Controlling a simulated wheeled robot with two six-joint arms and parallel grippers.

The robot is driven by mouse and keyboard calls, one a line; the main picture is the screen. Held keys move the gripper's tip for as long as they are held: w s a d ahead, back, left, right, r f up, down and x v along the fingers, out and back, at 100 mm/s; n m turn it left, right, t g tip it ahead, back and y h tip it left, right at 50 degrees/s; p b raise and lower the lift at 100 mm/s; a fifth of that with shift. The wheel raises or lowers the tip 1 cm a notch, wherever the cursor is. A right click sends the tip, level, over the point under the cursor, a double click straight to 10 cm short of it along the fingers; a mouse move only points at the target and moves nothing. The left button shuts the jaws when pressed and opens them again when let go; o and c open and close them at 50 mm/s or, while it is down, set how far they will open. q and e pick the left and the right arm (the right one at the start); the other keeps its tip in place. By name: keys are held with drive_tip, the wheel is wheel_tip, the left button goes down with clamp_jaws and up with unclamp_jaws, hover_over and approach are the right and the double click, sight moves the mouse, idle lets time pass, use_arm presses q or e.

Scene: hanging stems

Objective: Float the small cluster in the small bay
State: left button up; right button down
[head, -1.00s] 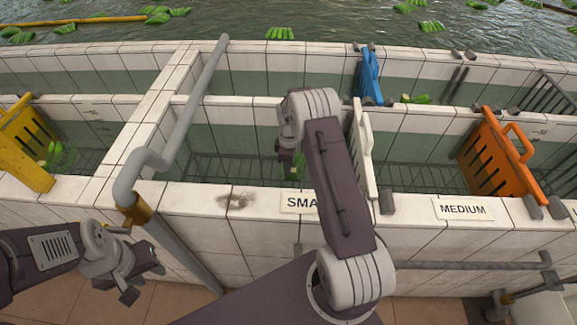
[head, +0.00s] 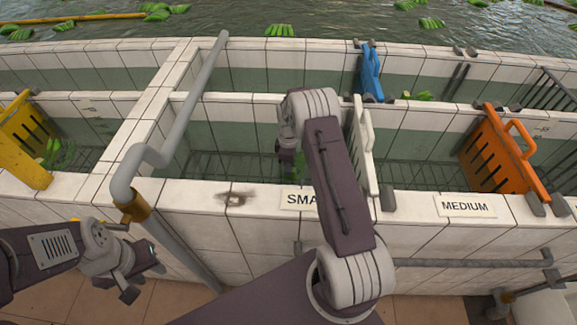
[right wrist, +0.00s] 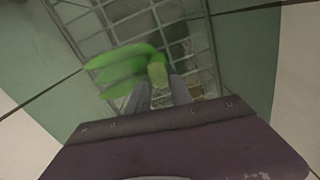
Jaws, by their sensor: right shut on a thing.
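The small cluster of green bananas (right wrist: 125,68) is between the fingers of my right gripper (right wrist: 160,88) in the right wrist view, with metal mesh beyond it. My right gripper (head: 288,172) points down into the small bay (head: 222,165), behind the wall with the partly covered "SMA" label (head: 297,200). In the head view my arm and wrist mostly hide the cluster. I cannot tell whether it touches the water. My left gripper (head: 145,282) is empty and open, low at the left in front of the tiled wall.
A white gate (head: 362,150) stands right of my right forearm, and an orange gate (head: 497,155) stands in the medium bay. A grey pipe (head: 180,120) runs along the left of the small bay. A blue gate (head: 371,75) stands farther back.

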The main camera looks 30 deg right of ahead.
drive_tip(key=c, duration=1.1)
unclamp_jaws()
wheel_tip(320, 180, up, 27)
drive_tip(key=p, duration=1.5)
drive_tip(key=shift+f+p, duration=0.2)
drive_tip(key=shift+p, duration=0.1)
